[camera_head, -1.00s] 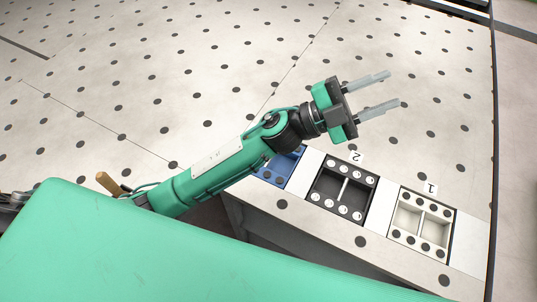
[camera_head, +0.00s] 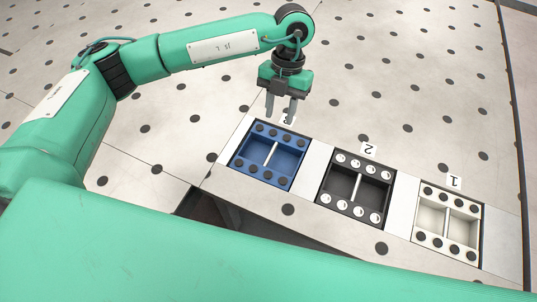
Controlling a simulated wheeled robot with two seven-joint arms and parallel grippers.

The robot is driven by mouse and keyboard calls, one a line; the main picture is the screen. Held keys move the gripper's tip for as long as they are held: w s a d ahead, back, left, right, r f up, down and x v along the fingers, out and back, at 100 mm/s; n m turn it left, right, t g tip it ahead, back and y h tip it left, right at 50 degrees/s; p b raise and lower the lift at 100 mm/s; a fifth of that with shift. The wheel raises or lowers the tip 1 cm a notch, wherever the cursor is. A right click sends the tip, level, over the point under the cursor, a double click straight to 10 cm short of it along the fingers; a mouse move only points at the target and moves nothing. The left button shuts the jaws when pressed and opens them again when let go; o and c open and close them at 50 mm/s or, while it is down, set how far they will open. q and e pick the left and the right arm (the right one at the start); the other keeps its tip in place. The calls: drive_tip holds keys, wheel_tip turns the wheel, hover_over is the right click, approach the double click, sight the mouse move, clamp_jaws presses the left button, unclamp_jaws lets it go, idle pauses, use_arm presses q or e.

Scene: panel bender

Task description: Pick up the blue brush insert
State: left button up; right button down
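The blue brush insert (camera_head: 271,154) sits in the table at the left end of a row of three inserts. It has two open compartments with a light divider bar and rows of dark round dots along two edges. My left gripper (camera_head: 281,118) points down just above its far edge, fingers apart with nothing between them. The gripper partly covers the number label behind the insert. I cannot tell whether the fingertips touch anything. My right gripper is not in view.
A black insert (camera_head: 339,184) labelled 2 and a white insert (camera_head: 431,220) labelled 1 sit to the right, with white strips between. The dotted table (camera_head: 430,90) is clear behind the row. A dark opening (camera_head: 220,214) lies at the front left.

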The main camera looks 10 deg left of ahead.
use_arm(q)
drive_tip(key=p, duration=0.3)
hover_over(271, 153)
drive_tip(key=w, duration=0.1)
wheel_tip(271, 153, down, 8)
drive_tip(key=shift+w+d+r, duration=0.1)
drive_tip(key=shift+d, duration=0.05)
drive_tip(key=shift+f+p, duration=0.35)
drive_tip(key=shift+f, duration=0.1)
drive_tip(key=p+x, duration=0.2)
drive_tip(key=x, duration=0.2)
drive_tip(key=shift+w+f, duration=0.1)
drive_tip(key=shift+w, duration=0.05)
drive_tip(key=shift+f, duration=0.3)
clamp_jaws()
